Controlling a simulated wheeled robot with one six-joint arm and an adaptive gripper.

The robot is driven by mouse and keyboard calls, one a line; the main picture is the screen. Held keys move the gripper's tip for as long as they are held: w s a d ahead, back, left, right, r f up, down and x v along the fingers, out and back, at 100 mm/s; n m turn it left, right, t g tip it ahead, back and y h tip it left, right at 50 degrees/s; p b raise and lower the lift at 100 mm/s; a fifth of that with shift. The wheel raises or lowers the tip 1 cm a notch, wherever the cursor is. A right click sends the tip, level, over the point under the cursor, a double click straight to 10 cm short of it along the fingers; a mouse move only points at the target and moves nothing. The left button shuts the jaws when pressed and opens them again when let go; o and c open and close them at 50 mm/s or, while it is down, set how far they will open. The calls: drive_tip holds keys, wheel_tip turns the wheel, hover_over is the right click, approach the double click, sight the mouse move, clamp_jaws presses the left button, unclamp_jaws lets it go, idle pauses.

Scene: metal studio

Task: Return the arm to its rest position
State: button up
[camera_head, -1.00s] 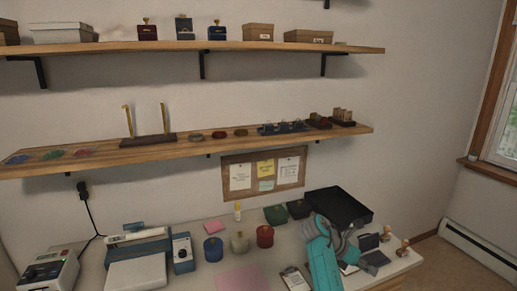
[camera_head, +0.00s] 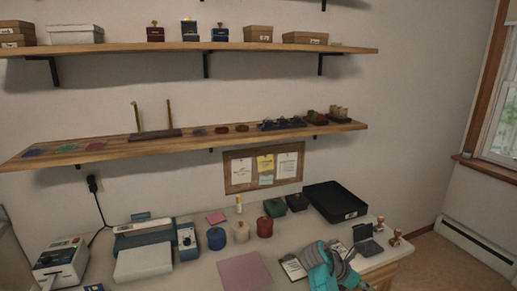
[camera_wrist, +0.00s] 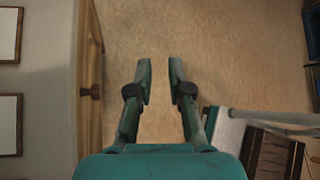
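My arm, teal and grey, shows at the bottom right of the head view, in front of the desk's right part; the fingers cannot be made out there. In the wrist view my gripper (camera_wrist: 159,75) points down at the tan floor. Its two fingers stand apart with only bare floor between them. Nothing is held.
The desk (camera_head: 205,275) carries a black tray (camera_head: 336,202), several round jars, a clipboard (camera_head: 293,267), stamps and a blue-white machine (camera_head: 143,245). In the wrist view a wooden drawer front with a knob (camera_wrist: 90,92) stands left of the fingers.

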drive_tip(key=s+a+f+m+t+y, duration=0.1)
drive_tip(key=s+a+f+m+t, duration=0.1)
drive_tip(key=s+f, duration=0.55)
drive_tip(key=s+a+f+m+t+y, duration=0.15)
drive_tip(key=s+f, duration=0.35)
drive_tip(key=f, duration=0.6)
drive_tip(key=s+a+f+m+t+y, duration=0.2)
drive_tip(key=s+f, duration=0.1)
drive_tip(key=s, duration=0.5)
drive_tip(key=s+a+f+m+t+y, duration=0.2)
drive_tip(key=s+a, duration=0.1)
drive_tip(key=s, duration=0.4)
drive_tip(key=s+a+r+m+t+y, duration=0.15)
drive_tip(key=s+r+m, duration=0.25)
drive_tip(key=s, duration=0.5)
drive_tip(key=s+a+r+m+t+y, duration=0.1)
drive_tip(key=s+a+r+m+t, duration=0.2)
drive_tip(key=s, duration=0.6)
drive_tip(key=s+a+r+m+t, duration=0.1)
drive_tip(key=s+r+m, duration=0.3)
drive_tip(key=r, duration=0.6)
drive_tip(key=s+r+m+t+y, duration=0.1)
drive_tip(key=s+r+m, duration=0.4)
drive_tip(key=r, duration=0.5)
drive_tip(key=shift+s+a+r, duration=0.2)
drive_tip(key=shift+s+a, duration=0.2)
drive_tip(key=shift+s, duration=0.4)
